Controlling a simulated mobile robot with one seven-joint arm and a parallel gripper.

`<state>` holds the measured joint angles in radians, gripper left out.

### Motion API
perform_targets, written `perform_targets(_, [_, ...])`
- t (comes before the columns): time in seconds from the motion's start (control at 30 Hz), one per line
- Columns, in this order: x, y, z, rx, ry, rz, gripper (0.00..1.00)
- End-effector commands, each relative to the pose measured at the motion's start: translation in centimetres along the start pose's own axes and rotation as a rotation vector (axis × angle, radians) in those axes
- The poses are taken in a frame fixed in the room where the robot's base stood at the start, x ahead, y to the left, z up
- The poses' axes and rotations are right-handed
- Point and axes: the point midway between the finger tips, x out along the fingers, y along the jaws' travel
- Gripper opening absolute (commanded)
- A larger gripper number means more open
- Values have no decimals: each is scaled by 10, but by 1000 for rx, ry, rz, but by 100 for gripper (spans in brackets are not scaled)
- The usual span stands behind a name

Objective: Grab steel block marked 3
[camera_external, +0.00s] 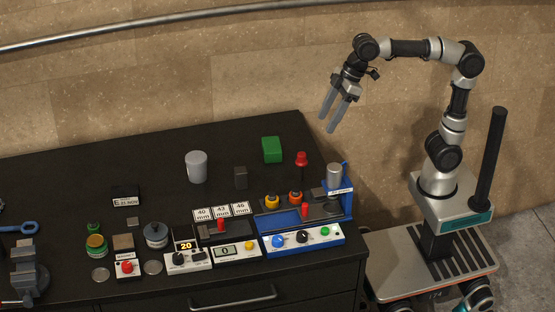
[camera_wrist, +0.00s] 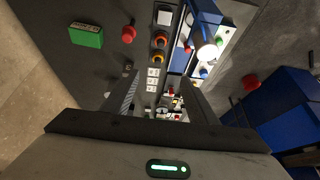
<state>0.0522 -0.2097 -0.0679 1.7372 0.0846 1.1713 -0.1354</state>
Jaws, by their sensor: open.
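My gripper (camera_external: 327,122) is open and empty, raised in the air above the right back corner of the black bench. Its two fingers also show in the wrist view (camera_wrist: 162,92), apart with nothing between them. A small dark grey block (camera_external: 240,178) stands upright on the bench, left of and below my gripper in the external view. A small dark shape in the wrist view (camera_wrist: 127,68) may be the same block. I cannot read a 3 on any block. Two small flat metal squares (camera_external: 122,242) (camera_external: 133,222) lie further left.
A green block (camera_external: 272,149), a grey cylinder (camera_external: 196,166) and a red knobbed piece (camera_external: 301,160) stand near the dark block. A blue press (camera_external: 343,203) is at the bench's right edge. Labels reading 40, 43 and 46 mm (camera_external: 221,211) stand in front. The bench's back left is clear.

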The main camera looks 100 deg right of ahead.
Motion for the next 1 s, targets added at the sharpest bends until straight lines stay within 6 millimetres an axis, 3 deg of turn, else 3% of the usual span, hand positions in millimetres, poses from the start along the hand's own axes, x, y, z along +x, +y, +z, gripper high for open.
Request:
perform_targets(0.03, [0,10,-33,9,-19,2,53])
perform_targets(0.2, [49,51,-109,21,-39,16,53])
perform_targets(0.4, [107,92,-148,23,-56,45,53])
perform_targets(0.5, [126,104,-156,22,-61,54,53])
perform_targets(0.63, [166,105,-134,21,-63,53,53])
perform_targets(0.87, [201,106,-128,21,-61,53,53])
perform_targets(1.0, [232,108,-126,21,-60,53,53])
